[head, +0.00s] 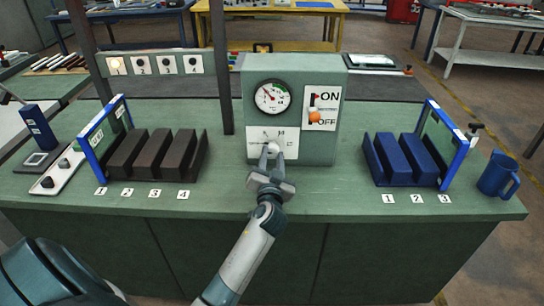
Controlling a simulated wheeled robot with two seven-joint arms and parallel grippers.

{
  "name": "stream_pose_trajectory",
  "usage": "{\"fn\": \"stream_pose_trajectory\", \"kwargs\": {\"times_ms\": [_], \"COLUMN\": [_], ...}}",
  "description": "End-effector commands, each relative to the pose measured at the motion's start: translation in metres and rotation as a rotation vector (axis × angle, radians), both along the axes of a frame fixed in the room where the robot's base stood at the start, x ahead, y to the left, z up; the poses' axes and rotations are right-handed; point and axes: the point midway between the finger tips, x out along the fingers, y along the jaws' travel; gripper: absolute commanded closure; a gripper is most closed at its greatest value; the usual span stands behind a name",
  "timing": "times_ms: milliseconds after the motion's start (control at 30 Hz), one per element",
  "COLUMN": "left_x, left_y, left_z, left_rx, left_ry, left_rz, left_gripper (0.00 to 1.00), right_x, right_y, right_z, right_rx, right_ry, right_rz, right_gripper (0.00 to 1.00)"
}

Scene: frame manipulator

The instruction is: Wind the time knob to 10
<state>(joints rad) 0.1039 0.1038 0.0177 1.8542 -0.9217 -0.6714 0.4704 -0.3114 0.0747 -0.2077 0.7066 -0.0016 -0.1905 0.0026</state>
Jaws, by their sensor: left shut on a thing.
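The time knob (274,147) is a small whitish knob on the white label plate (254,143), low on the front of the grey-green control box (340,80). My left gripper (272,155) is at the knob, with its fingers shut around it. The fingers hide part of the knob, and its pointer cannot be made out. The numbers on the plate are too small to read surely. My right gripper is not in view.
The box also carries a round gauge (272,97) and an ON/OFF switch (315,116) with an orange tip. A dark slotted rack (150,160) stands left, a blue rack (405,160) right. A blue mug (497,177) stands near the right edge. The bench front is clear.

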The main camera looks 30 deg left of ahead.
Motion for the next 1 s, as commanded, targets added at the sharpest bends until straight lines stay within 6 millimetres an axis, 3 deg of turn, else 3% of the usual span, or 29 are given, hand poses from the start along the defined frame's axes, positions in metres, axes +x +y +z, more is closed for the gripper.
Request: {"fn": "stream_pose_trajectory", "kwargs": {"times_ms": [467,1000], "left_x": [0.0,0.0], "left_y": [0.0,0.0], "left_z": [0.002,0.003], "left_rx": [0.365,0.803], "left_ry": [0.224,0.492], "left_rz": [0.0,-0.001], "left_gripper": [0.91,0.91], "right_x": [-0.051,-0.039], "right_y": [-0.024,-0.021], "right_z": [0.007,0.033], "right_rx": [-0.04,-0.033], "right_ry": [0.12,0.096], "right_rz": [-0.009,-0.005], "right_gripper": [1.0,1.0]}}
